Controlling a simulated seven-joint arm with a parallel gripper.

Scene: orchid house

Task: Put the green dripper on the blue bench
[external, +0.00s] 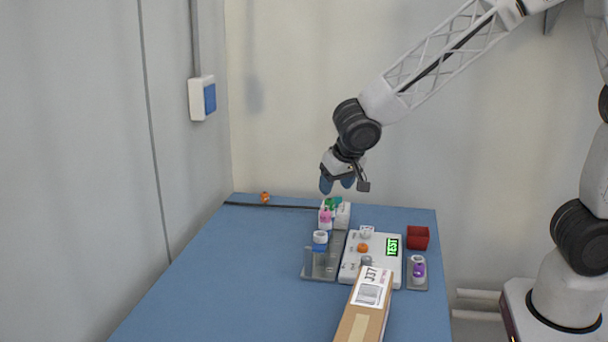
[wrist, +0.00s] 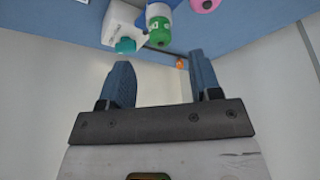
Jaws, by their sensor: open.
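The green dripper (external: 333,203), a small bottle, is at the far end of the group of items, beside a white container (external: 343,214). In the wrist view the green dripper (wrist: 158,28) shows a white band and a green cap, next to the white container with a teal cap (wrist: 125,45). What it rests on is hard to tell. My gripper (external: 337,186) is open and empty above the dripper, its blue fingers apart; they also show in the wrist view (wrist: 160,68). The blue bench (external: 215,275) lies below.
A grey tray (external: 318,273) holds a blue-and-white bottle (external: 320,238); a pink one (external: 326,217) stands behind. Nearby are a white device with a green display (external: 392,246), a red box (external: 418,238), a purple bottle (external: 418,268) and a cardboard box (external: 362,317). The bench's left is clear.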

